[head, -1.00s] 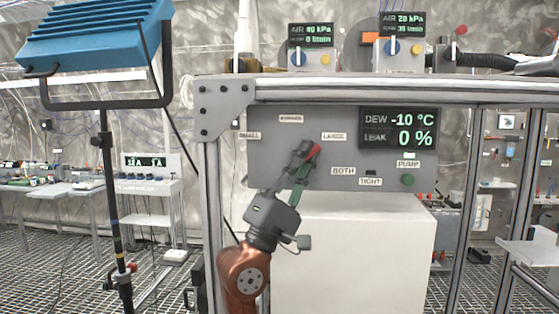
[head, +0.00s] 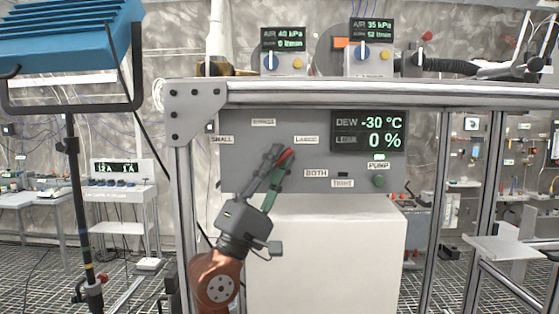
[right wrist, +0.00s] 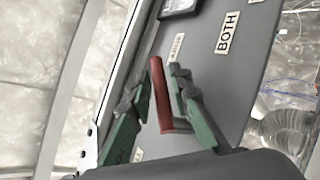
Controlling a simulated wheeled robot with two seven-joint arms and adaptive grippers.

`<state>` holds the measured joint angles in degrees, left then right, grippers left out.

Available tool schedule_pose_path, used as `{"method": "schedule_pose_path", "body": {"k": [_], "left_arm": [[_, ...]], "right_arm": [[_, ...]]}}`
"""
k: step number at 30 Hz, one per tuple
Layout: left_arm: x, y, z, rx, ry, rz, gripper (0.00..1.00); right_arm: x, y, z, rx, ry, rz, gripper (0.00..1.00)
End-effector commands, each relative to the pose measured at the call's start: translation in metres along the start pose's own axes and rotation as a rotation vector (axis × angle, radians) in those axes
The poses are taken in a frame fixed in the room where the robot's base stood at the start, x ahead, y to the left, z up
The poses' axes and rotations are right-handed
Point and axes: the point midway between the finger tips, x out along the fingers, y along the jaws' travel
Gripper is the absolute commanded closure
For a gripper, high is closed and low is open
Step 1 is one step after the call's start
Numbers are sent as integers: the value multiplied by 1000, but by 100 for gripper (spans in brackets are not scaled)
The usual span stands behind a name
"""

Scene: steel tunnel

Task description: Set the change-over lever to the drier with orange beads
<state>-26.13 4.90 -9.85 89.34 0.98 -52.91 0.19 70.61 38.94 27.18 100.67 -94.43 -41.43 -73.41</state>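The change-over lever shows as a red bar (head: 286,156) in front of the grey panel (head: 235,180). In the right wrist view the red lever (right wrist: 158,95) lies between the two green-padded fingers of my right gripper (right wrist: 160,76). The fingers are partly spread, with a narrow gap visible beside the bar. In the head view my right gripper (head: 277,160) reaches up to the lever from below and hides its base. An orange patch (head: 342,43) shows beside the right-hand air display above the panel. My left gripper is not in view.
The panel has labels SMALL (head: 221,140), LARGE (head: 306,140), BOTH (head: 316,174), TIGHT (head: 342,183) and PUMP, with a green button (head: 379,182). The dew display (head: 369,132) reads -30 °C and leak 0 %. A metal frame beam (head: 400,95) runs above; a white box (head: 325,255) stands below.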

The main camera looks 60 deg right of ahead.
Motion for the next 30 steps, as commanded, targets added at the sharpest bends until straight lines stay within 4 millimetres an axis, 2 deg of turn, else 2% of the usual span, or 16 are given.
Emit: {"method": "schedule_pose_path", "body": {"k": [12,16,21,30], "left_arm": [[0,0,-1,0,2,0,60],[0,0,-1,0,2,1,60],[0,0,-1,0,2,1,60],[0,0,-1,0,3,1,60]], "right_arm": [[-80,0,-2,-2,4,2,81],[-100,0,-1,0,3,2,81],[-114,0,0,-2,1,1,81],[-116,0,0,-1,0,1,81]]}}
